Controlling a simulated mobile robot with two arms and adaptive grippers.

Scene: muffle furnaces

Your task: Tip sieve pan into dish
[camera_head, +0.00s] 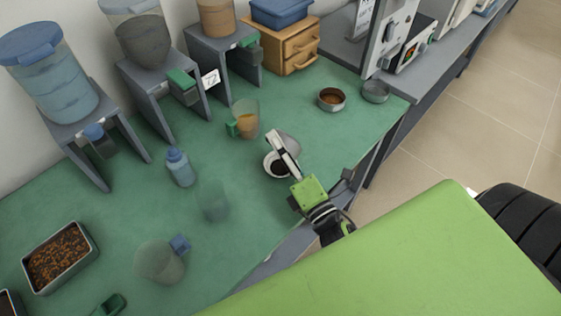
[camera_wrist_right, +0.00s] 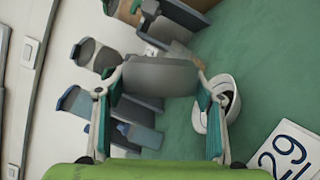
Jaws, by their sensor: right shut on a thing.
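My right gripper (camera_head: 283,150) is shut on a grey sieve pan (camera_head: 292,144), held strongly tilted over the right side of a white dish. In the right wrist view the pan (camera_wrist_right: 160,76) sits between both fingers (camera_wrist_right: 160,90), its inside hidden. The white dish (camera_head: 267,169) stands on the green bench top and holds something dark. It also shows in the right wrist view (camera_wrist_right: 198,118), just right of and behind the right finger. Whether pan and dish touch, I cannot tell. My left gripper is not in view.
A clear jug with amber content (camera_head: 246,118) stands just behind the dish. A brown-filled pan (camera_head: 331,106) and an empty grey pan (camera_head: 376,96) sit further right. A numbered card (camera_wrist_right: 288,152) is nearby.

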